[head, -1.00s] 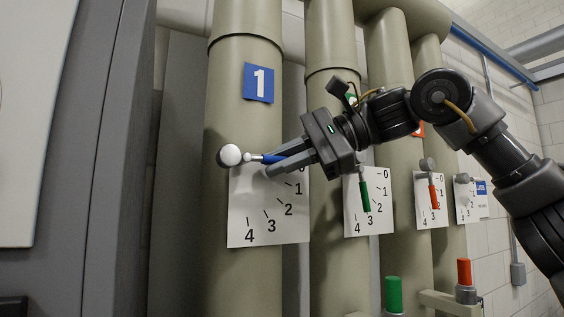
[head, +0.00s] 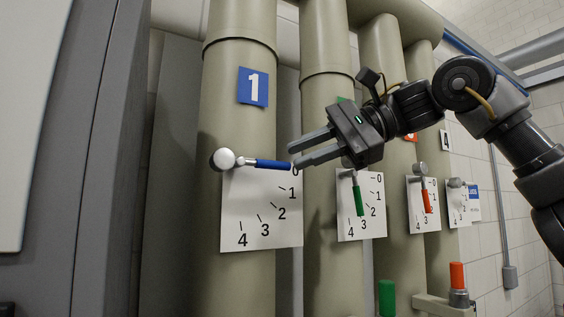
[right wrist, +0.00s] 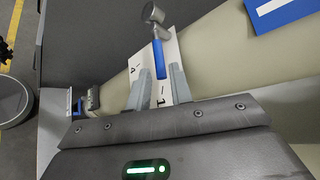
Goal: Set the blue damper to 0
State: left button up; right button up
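The blue damper handle (head: 272,164) sits on the first pipe, under the blue sign marked 1 (head: 253,87). It lies nearly level, pointing right from its white knob (head: 223,159) towards the 0 mark of the scale plate (head: 262,232). My right gripper (head: 297,153) is open, with its fingers just right of and beside the handle's tip, apart from it. In the right wrist view the blue handle (right wrist: 160,60) shows just beyond the gap between the open fingers (right wrist: 160,78). My left gripper is not in view.
A green damper handle (head: 358,201) and a red damper handle (head: 427,201) hang on the pipes to the right, each over its own scale plate. A grey cabinet (head: 110,150) stands at the left. Green (head: 387,298) and red (head: 457,276) capped parts are low down.

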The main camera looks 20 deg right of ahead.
jog(key=v, duration=0.5)
jog(key=shift+d, duration=0.1)
